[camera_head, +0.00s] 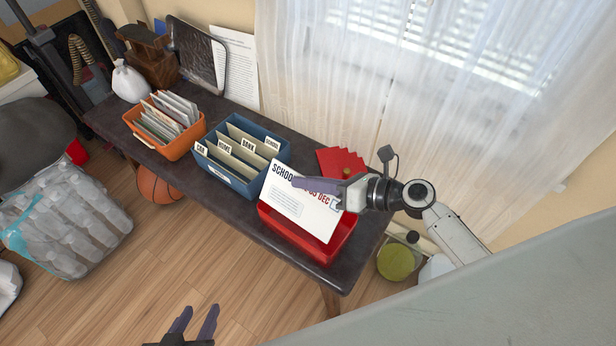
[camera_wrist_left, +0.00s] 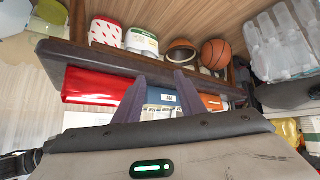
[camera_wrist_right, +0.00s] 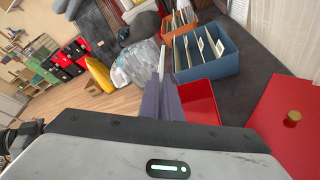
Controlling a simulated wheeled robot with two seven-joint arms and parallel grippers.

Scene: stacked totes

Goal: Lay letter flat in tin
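The white letter (camera_head: 292,208), printed with "SCHOOL" and a red date, is tilted over the open red tin (camera_head: 308,244) at the table's right end. My right gripper (camera_head: 318,187) is shut on the letter's upper right part. The right wrist view shows the letter (camera_wrist_right: 161,62) nearly edge-on between the fingers, with the tin (camera_wrist_right: 201,98) to the right. The letter hides much of the tin's inside; I cannot tell whether its lower edge touches the tin. My left gripper (camera_head: 195,324) is open and empty, low in front of the table. The left wrist view shows the tin (camera_wrist_left: 92,86) too.
A blue divider box (camera_head: 238,155) with labelled tabs stands left of the tin. An orange box (camera_head: 165,128) of papers is farther left. A red lid (camera_head: 342,163) with a brass knob lies behind the tin. A basketball (camera_head: 158,186) is under the table; bottles (camera_head: 68,215) stand left.

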